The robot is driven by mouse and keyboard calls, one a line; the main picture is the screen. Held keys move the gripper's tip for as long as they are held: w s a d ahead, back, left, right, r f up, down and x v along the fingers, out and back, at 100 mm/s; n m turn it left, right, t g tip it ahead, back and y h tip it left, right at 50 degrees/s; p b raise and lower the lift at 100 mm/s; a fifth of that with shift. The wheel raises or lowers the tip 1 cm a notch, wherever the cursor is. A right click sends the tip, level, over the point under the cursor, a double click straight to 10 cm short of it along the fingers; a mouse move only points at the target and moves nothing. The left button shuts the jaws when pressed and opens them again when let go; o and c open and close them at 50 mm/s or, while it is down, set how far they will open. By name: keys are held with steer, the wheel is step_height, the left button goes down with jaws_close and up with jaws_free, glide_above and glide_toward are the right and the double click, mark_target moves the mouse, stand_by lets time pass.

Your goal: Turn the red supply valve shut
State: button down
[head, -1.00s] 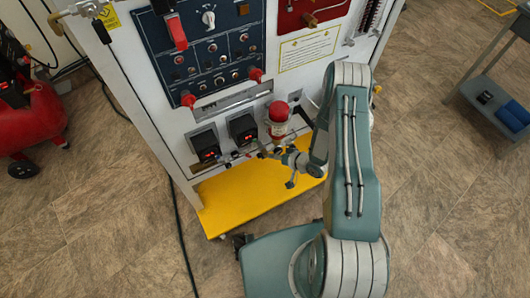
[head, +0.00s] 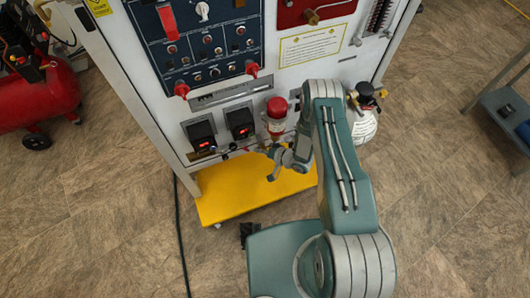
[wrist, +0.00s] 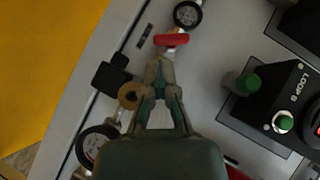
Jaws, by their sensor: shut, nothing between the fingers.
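The red supply valve (wrist: 172,40) shows in the wrist view as a small red handle on a brass fitting on the pale panel. My gripper (wrist: 160,66) is shut and empty. Its fingertips are just below the red handle in the picture, close to its stem; I cannot tell whether they touch. In the head view my gripper (head: 261,149) is low at the panel's front, below the red-capped cylinder. The valve is too small to make out clearly there.
A brass fitting (wrist: 129,95) and gauges (wrist: 187,14) sit close to the fingers. A green knob (wrist: 248,83) stands out at right. The red-capped cylinder (head: 276,114) and black display boxes (head: 201,138) are above my gripper. A yellow shelf (head: 235,195) lies below.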

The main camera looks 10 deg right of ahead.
steer(key=shift+w+a+f+m+y, duration=0.2)
steer(key=shift+a+f, duration=0.2)
steer(key=shift+a, duration=0.2)
steer(key=shift+w+a+f+m+y, duration=0.1)
steer(key=shift+w+a+f+y, duration=0.1)
steer(key=shift+a+f, duration=0.25)
steer(key=shift+s+a+f, duration=0.15)
steer(key=shift+a+f, duration=0.15)
steer(key=shift+f, duration=0.1)
stand_by(1.1)
steer(key=shift+s+d, duration=0.1)
steer(key=v, duration=1.2)
